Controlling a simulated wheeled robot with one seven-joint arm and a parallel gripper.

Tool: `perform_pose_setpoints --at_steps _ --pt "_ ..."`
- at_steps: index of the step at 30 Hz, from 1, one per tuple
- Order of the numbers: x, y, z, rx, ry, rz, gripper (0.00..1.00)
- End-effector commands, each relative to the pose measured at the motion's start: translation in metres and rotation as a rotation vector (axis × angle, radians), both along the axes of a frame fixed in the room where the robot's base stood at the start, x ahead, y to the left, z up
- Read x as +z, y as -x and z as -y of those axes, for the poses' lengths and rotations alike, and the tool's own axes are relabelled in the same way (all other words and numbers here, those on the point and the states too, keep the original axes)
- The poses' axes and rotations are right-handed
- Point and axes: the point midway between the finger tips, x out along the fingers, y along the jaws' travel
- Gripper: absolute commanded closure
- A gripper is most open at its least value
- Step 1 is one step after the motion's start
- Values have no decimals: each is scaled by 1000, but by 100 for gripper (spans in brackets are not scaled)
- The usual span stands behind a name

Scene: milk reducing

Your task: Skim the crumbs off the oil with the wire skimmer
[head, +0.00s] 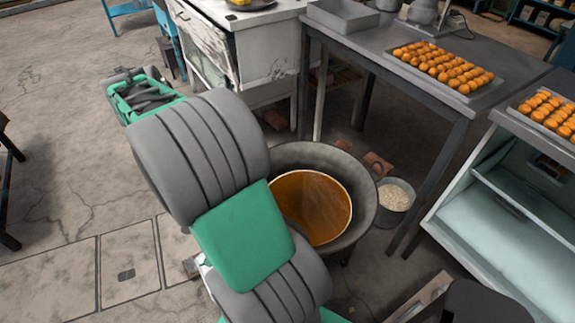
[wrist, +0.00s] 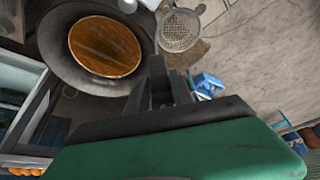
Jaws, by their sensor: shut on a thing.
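A wide dark pan (head: 362,190) holds orange-brown oil (head: 312,210). In the wrist view the oil (wrist: 105,45) sits at the upper left inside the pan's broad rim (wrist: 55,30). Separate crumbs are too small to make out. The wire skimmer's round mesh head (wrist: 180,30) shows to the right of the pan, outside its rim and apart from the oil. My gripper (wrist: 172,88) is shut on the skimmer, whose handle is mostly hidden by the jaws.
A metal bucket (head: 394,198) with pale contents stands right of the pan. A dark metal table (head: 440,95) carries a tray of round orange-brown pieces. A pale glass-fronted cabinet (head: 500,220) stands at the right.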

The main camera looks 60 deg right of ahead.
Motion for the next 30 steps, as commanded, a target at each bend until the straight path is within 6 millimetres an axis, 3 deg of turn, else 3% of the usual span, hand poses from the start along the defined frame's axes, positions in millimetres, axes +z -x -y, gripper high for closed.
perform_pose_setpoints --at_steps 1,6,9,13,16,20,30 --pt "-24 10 31 -132 -1 -4 100" --pt "-77 60 126 -605 0 -3 100" --pt "-109 99 173 -874 0 -2 100" --pt "-148 152 219 -1187 0 -1 100" --pt "-169 185 240 -1367 1 1 100" --pt "-183 209 253 -1497 2 5 100" --pt "-211 214 255 -1524 1 3 100"
